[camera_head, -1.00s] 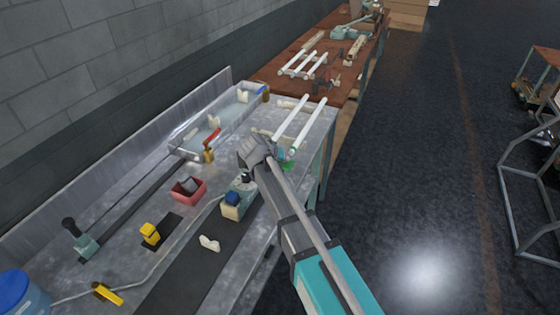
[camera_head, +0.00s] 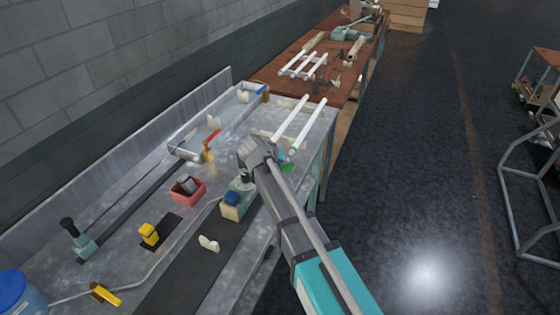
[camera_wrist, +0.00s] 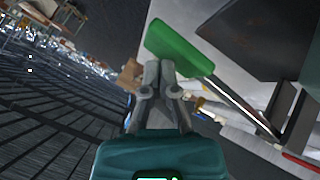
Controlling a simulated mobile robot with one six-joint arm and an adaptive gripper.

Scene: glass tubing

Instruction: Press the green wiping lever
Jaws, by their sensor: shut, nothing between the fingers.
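The green wiping lever (camera_wrist: 183,48) shows in the wrist view as a flat green paddle on a pale metal rod. It lies just beyond and above the tips of my gripper (camera_wrist: 159,66). The fingers are shut with nothing between them. I cannot tell whether they touch the paddle. In the head view, a small part of the green lever (camera_head: 287,168) shows near the bench's right edge, just right of my gripper (camera_head: 250,165). My arm hides part of the area around it.
White tubes (camera_head: 291,124) lie behind. A red box (camera_head: 188,190), a red-handled valve (camera_head: 211,138) and a clear tray (camera_head: 222,118) are on the metal bench. Open floor lies right.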

